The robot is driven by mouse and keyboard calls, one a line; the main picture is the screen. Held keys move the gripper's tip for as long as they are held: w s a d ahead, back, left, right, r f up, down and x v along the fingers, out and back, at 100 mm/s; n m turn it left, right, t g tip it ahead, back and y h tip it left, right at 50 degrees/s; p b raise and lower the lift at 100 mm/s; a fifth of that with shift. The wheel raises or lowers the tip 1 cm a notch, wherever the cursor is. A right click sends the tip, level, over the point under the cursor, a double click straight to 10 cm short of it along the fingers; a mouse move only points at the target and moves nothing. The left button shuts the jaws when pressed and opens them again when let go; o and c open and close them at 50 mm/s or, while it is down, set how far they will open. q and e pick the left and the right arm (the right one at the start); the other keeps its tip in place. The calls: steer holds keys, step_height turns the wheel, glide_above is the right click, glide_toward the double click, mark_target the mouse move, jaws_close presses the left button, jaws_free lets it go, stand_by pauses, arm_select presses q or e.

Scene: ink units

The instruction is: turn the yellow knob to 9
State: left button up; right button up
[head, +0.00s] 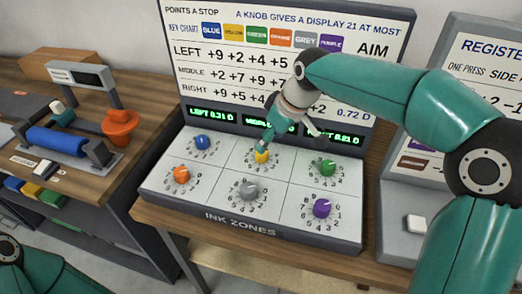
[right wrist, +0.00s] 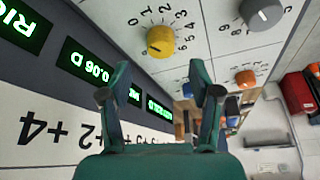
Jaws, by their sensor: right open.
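The yellow knob (head: 261,156) is the upper middle one on the sloped ink zones panel (head: 222,206), and a finger of my right gripper is close to it in the head view. In the right wrist view the yellow knob (right wrist: 160,41) stands beyond the fingertips, with a gap, inside its ring of numbers. I cannot read its setting surely. My right gripper (head: 288,140) is open and empty, and its fingers (right wrist: 163,92) are spread wide in the wrist view. My left gripper is not in view.
Blue (head: 202,142), green (head: 327,168), orange (head: 181,175), grey (head: 249,190) and purple (head: 322,208) knobs surround the yellow one. Green displays (head: 213,114) line the panel's back below a sign (head: 225,62). A register panel (head: 397,198) stands right, a blue roller (head: 58,141) left.

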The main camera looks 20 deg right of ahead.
steer(key=x, duration=0.6)
steer(key=c, duration=1)
steer(key=shift+a, duration=0.25)
steer(key=shift+c, duration=0.6)
steer(key=shift+d, duration=0.15)
